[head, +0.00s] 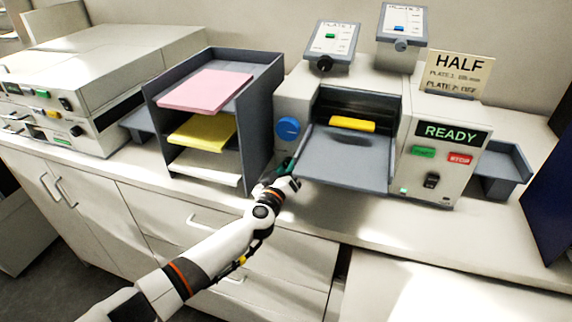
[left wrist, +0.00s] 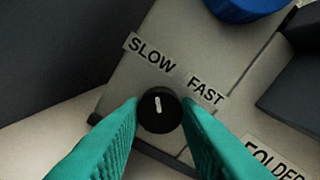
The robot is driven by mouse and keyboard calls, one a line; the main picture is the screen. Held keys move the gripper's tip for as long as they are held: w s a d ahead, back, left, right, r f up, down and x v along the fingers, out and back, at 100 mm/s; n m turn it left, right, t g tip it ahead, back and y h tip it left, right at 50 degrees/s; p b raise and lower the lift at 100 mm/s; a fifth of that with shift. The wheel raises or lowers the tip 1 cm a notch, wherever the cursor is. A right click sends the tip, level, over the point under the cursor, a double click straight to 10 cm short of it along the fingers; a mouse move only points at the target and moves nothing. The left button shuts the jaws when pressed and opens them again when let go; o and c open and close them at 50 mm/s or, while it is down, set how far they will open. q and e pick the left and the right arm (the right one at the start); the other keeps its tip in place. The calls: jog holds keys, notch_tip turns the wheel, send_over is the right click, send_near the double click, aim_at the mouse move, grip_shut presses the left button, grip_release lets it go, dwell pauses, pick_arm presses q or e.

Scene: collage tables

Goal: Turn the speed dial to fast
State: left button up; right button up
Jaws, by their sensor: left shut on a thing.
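The speed dial (left wrist: 160,112) is a small round black knob with a white pointer line, on the front of the pale folder machine (head: 292,100). In the left wrist view the pointer is turned up and slightly left, toward the SLOW label (left wrist: 152,52). The FAST label (left wrist: 206,88) is up and to the right of the dial. My left gripper (left wrist: 160,122) has its two teal fingers on either side of the dial and is shut on it. In the head view my left gripper (head: 286,168) is at the machine's lower left front and hides the dial. My right gripper is not in view.
A big blue knob (head: 288,128) sits just above the dial. A dark paper rack (head: 258,120) stands close on the left. The machine's grey tray (head: 345,158) juts out on the right. The READY display (head: 451,132) and several buttons are further right.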

pick_arm(q)
jog(key=m+p, duration=0.1)
jog(key=p, duration=0.2)
jog(key=shift+r+p, duration=0.2)
jog(key=shift+p, duration=0.15)
jog(key=shift+f+m+p, duration=0.1)
jog(key=shift+m+p, duration=0.2)
jog(key=shift+m, duration=0.2)
jog(key=shift+f+m+p, duration=0.1)
jog(key=shift+m+p, duration=0.75)
jog(key=shift+m, duration=0.35)
jog(key=shift+m+p, duration=0.4)
jog(key=shift+m, duration=0.5)
jog(key=shift+f, duration=0.1)
jog(key=o, duration=1)
